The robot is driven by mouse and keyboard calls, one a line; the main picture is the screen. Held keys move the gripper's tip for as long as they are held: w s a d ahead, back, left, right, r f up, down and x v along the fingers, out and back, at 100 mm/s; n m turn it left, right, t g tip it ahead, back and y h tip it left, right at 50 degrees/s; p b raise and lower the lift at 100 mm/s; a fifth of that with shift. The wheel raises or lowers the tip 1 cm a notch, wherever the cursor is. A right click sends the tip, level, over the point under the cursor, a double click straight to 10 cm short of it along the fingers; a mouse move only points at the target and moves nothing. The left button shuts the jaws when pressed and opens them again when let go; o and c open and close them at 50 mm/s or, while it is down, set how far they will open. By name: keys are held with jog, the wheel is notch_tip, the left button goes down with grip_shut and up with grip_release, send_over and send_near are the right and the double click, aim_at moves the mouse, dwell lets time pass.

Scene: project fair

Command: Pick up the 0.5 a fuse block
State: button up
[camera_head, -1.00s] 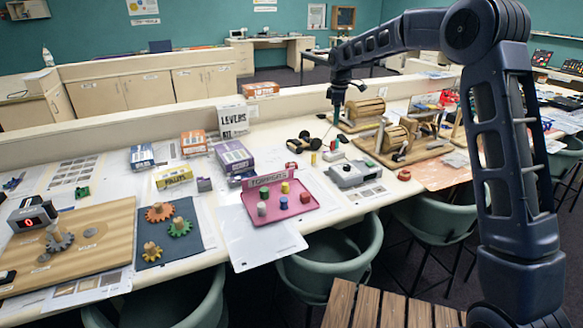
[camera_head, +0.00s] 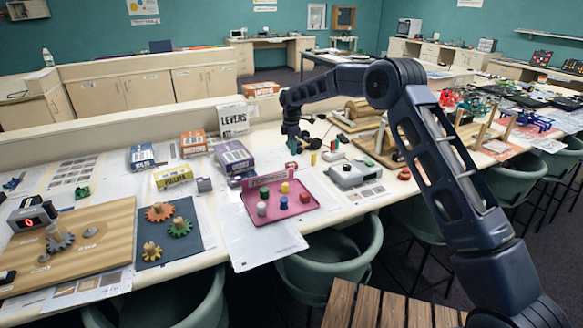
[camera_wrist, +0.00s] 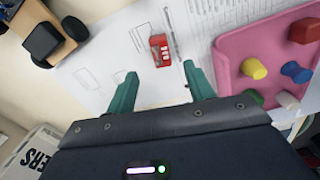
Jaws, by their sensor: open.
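A small red block (camera_wrist: 159,50) with white markings lies on a printed sheet in the wrist view. Its label is too small to read, so I cannot confirm that it is the 0.5 A fuse block. It also shows in the head view (camera_head: 291,165), below my gripper. My gripper (camera_wrist: 162,87) has two green fingers, spread apart with nothing between them. In the wrist view the red block appears beyond the fingertips, roughly between them. In the head view my gripper (camera_head: 294,148) hangs above the table, close over the block.
A pink tray (camera_wrist: 235,45) with several coloured pegs sits right of the block. A dark wheeled model (camera_wrist: 42,40) on a wooden base lies left of it. The LEVERS box (camera_wrist: 35,152) stands nearby. A grey device (camera_head: 353,174) is to the right in the head view.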

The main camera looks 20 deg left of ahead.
aim_at(291, 164)
jog(key=shift+s+a+f, duration=0.1)
jog(key=shift+f, duration=1.9)
jog(key=shift+s+a+f, duration=0.1)
jog(key=shift+f, duration=1.85)
jog(key=c, duration=1.1)
jog(key=shift+r, duration=0.1)
